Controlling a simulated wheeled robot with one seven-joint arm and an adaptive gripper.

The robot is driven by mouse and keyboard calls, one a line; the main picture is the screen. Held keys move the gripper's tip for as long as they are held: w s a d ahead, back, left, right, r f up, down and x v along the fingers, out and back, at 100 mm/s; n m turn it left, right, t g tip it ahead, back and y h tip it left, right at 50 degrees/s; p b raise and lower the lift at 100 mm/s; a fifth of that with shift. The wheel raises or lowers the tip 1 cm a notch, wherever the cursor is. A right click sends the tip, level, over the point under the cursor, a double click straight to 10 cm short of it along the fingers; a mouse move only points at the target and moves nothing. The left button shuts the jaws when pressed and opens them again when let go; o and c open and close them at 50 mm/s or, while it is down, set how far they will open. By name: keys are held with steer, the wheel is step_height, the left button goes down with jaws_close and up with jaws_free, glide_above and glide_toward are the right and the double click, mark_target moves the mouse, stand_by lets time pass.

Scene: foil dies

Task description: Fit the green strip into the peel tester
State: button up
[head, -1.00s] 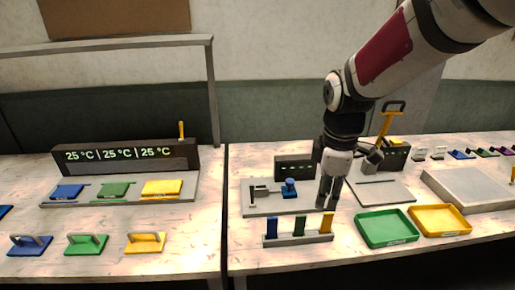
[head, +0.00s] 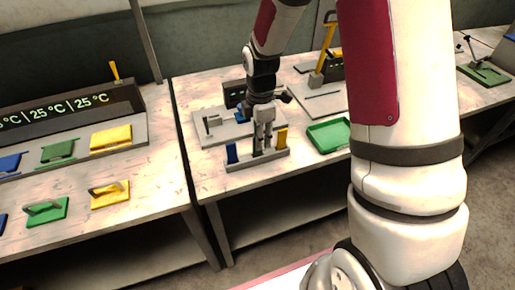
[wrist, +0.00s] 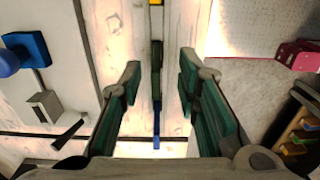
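The green strip (wrist: 157,88) stands in a small grey rack (head: 240,163) between a blue strip (head: 232,153) and a yellow strip (head: 282,138). My gripper (head: 263,142) points down over the middle of the rack. In the wrist view its fingers (wrist: 160,78) are apart, one on each side of the green strip, with gaps showing. In the head view the fingers hide most of the green strip. Behind the rack, a grey plate (head: 205,138) carries a grey clamp block (wrist: 43,107) and a blue knob (wrist: 28,50); this looks like the peel tester. My arm partly covers it.
A green tray (head: 328,136) lies right of the rack. A device with a yellow lever (head: 326,45) stands behind it. The left table holds a temperature display (head: 60,112) and coloured plates with handles. A gap separates the two tables.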

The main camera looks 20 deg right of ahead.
steer(key=f, duration=0.2)
steer(key=f+p, duration=0.1)
steer(key=f, duration=0.1)
steer(key=shift+w+a+f, duration=0.1)
steer(key=shift+w+a, duration=0.05)
steer(key=shift+a, duration=0.2)
steer(key=shift+f, duration=0.6)
steer(key=shift+c, duration=0.6)
jaws_close()
